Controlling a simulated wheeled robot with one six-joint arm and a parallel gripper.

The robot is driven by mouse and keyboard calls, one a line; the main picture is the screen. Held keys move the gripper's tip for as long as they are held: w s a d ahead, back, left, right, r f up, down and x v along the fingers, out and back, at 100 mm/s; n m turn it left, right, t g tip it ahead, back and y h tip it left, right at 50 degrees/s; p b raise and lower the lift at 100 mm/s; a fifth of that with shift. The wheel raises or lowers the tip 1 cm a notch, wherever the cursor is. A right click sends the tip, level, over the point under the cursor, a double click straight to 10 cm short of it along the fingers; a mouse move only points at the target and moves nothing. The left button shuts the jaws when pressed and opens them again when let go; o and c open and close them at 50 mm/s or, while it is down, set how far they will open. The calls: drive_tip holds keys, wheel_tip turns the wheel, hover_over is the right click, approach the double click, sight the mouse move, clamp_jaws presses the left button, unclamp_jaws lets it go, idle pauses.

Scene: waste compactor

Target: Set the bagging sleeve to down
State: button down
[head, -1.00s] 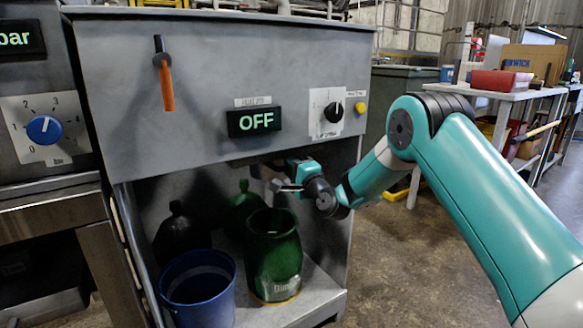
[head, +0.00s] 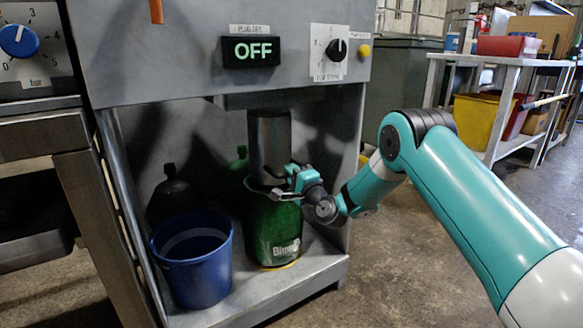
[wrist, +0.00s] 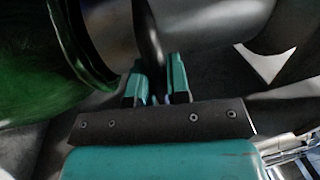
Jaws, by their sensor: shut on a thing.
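The bagging sleeve (head: 270,142) is a grey metal cylinder hanging below the machine's front panel. Its lower end reaches the mouth of the green bag-like container (head: 272,232). My gripper (head: 282,194) is at the sleeve's lower right side, near the container's rim. In the wrist view, the sleeve (wrist: 200,22) crosses the top and the green container (wrist: 40,65) is at the left. The gripper's teal fingers (wrist: 157,85) are closed around a dark, thin part at the sleeve, probably its handle. The exact grip is partly hidden.
A blue bucket (head: 193,262) stands left of the green container on the metal shelf. A dark bottle (head: 174,196) is behind it. The panel above has an OFF display (head: 252,51) and a black knob (head: 338,48). Open floor lies to the right.

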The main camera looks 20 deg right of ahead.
wheel_tip(320, 180, down, 2)
drive_tip(key=shift+f+b, duration=0.15)
drive_tip(key=shift+b, duration=0.2)
drive_tip(key=c, duration=1.1)
unclamp_jaws()
drive_tip(key=b+v, duration=1.7)
drive_tip(key=b, duration=0.1)
drive_tip(key=shift+s, duration=0.2)
